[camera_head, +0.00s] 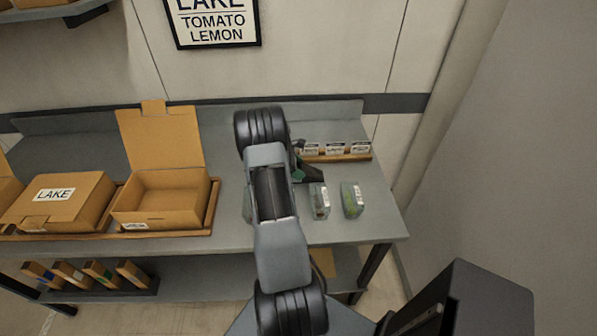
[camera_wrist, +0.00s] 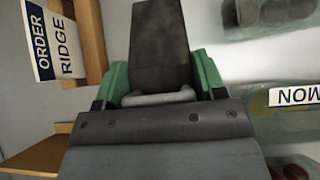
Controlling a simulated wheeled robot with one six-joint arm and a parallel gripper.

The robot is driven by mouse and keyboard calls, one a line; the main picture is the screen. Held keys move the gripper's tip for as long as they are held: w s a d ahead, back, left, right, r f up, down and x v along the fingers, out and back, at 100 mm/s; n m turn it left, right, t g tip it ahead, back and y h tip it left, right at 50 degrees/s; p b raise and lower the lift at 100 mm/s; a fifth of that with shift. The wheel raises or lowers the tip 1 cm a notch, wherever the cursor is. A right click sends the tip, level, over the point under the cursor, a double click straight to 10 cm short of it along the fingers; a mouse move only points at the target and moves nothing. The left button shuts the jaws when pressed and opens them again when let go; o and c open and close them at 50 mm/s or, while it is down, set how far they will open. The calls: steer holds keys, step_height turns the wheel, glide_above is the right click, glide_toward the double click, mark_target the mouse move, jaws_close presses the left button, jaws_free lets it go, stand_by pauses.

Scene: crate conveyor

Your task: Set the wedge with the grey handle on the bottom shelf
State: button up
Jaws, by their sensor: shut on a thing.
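In the wrist view a dark wedge (camera_wrist: 161,45) with a light grey handle (camera_wrist: 158,97) sits between the green fingertips of my gripper (camera_wrist: 160,88). The gripper is shut on it. In the head view the gripper (camera_head: 299,175) is over the right part of the table top, mostly hidden behind my arm. The wedge is hard to make out there. The bottom shelf (camera_head: 205,290) runs under the table top; my arm covers part of it.
The table (camera_head: 228,222) holds a closed LAKE box (camera_head: 75,197), an open cardboard box (camera_head: 160,200) and two clear packs (camera_head: 319,200) (camera_head: 352,199). A wooden card rack (camera_head: 345,157) stands behind. Several small boxes (camera_head: 100,271) stand on the bottom shelf's left; its middle looks clear.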

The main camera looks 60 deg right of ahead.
steer(key=s+a+r+b, duration=0.2)
steer(key=s+a+r, duration=0.1)
steer(key=a+r, duration=0.3)
steer(key=s+a+r+b, duration=0.2)
steer(key=s+a+r, duration=0.1)
steer(key=a+r, duration=0.3)
steer(key=shift+s+a, duration=0.2)
steer(key=shift+s, duration=0.1)
steer(key=shift+w, duration=0.1)
